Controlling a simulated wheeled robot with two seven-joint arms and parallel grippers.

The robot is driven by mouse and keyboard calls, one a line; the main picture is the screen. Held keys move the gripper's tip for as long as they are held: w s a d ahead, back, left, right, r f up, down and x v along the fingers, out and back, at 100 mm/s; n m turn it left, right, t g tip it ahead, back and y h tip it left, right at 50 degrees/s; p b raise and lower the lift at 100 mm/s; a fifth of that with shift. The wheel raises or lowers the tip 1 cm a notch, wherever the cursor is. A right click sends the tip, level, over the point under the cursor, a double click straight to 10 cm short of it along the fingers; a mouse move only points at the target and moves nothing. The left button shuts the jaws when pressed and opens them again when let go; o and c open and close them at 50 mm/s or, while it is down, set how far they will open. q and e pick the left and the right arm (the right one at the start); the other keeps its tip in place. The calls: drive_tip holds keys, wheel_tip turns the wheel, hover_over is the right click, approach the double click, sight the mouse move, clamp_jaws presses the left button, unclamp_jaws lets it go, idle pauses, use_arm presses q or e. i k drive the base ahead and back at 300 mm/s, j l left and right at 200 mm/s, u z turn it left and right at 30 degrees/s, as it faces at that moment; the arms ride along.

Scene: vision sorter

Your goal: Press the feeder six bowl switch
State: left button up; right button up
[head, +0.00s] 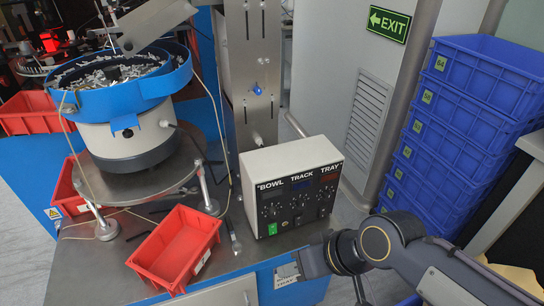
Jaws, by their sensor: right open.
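The feeder control box (292,185) is cream with a black front panel and stands on the metal bench top. Its top is lettered BOWL, TRACK and TRAY. The panel has small displays, knobs and switches below these words. A small green switch (272,229) sits at the panel's lower left, in the BOWL column. The feeder's number cannot be read. My right gripper (308,263) is in front of and below the box, near the bench's front edge, apart from the green switch. It is open, with its fingers small and partly hard to make out. My left gripper is not in view.
A blue vibratory bowl (122,98) full of small parts stands behind left. A red bin (176,248) sits left of the box, with more red bins further left. Stacked blue crates (452,135) stand at right. A metal column (250,70) rises behind the box.

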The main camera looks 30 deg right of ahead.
sight(272, 229)
drive_tip(key=z, duration=1.25)
drive_tip(key=k+l, duration=0.05)
